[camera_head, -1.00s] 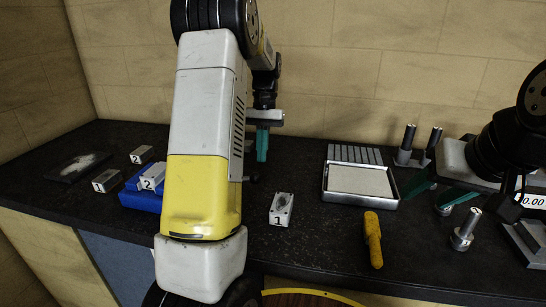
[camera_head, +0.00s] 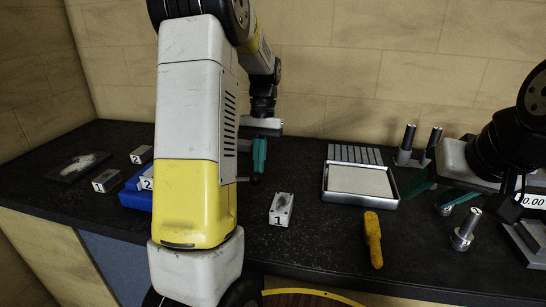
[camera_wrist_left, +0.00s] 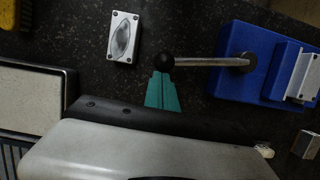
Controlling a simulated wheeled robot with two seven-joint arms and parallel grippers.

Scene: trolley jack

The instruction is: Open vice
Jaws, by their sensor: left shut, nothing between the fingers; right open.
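The blue vice (camera_head: 136,199) stands at the left of the bench, half hidden behind my left arm. A grey block marked 2 (camera_head: 147,183) sits in its top. In the left wrist view the vice (camera_wrist_left: 230,82) has a metal handle bar (camera_wrist_left: 200,62) ending in a black ball (camera_wrist_left: 166,60). My left gripper (camera_head: 259,170) has its teal fingers shut and empty, pointing down. Its fingertips (camera_wrist_left: 160,76) appear right beside the ball; I cannot tell whether they touch. My right gripper (camera_head: 432,202) is open and empty at the right of the bench.
A block marked 1 (camera_head: 281,209) lies near the middle. A metal tray (camera_head: 327,188) and a yellow-handled tool (camera_head: 373,240) lie right of it. Metal posts (camera_head: 405,144) stand behind my right gripper. Two more blocks and a dark plate (camera_head: 78,167) lie far left.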

